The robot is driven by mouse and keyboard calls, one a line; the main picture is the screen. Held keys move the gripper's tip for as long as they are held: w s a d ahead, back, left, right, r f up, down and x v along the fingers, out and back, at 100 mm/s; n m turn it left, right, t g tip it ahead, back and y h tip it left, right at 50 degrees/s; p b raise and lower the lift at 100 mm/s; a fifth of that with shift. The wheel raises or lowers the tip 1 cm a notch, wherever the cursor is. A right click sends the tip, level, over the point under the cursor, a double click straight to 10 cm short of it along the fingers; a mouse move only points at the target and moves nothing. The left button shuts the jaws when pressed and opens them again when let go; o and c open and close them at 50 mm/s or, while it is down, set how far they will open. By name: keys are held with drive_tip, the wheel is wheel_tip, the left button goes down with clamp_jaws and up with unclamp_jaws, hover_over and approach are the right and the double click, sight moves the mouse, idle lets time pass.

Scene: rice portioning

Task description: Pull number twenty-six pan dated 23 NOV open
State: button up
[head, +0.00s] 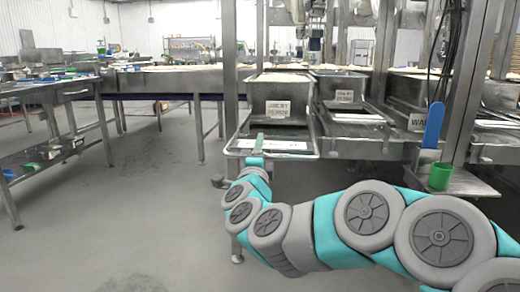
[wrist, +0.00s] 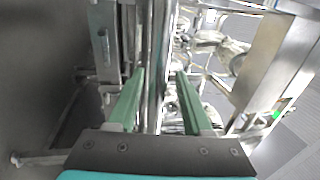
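A steel pan (head: 257,95) with a pale filling stands on the rack, with a white label (head: 278,108) on its front; the print is too small to read surely. A second labelled pan (head: 325,85) stands to its right, with its own label (head: 344,96). Which pan is number twenty-six is not clear. My gripper (head: 258,145) is at the shallow tray front below the first pan. In the wrist view my gripper's green fingers (wrist: 158,98) are apart, with a long metal edge (wrist: 156,60) running between them; contact cannot be told.
A blue-handled tool (head: 433,125) and a green cup (head: 440,176) are on a small shelf at the right. Steel tables (head: 165,82) stand behind and a side table (head: 45,90) at the left. The grey floor (head: 150,210) at the left is clear.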

drive_tip(key=shift+s+f, duration=0.1)
drive_tip(key=shift+f, duration=0.1)
drive_tip(key=v, duration=0.7)
drive_tip(key=shift+s, duration=0.3)
drive_tip(key=shift+r, duration=0.1)
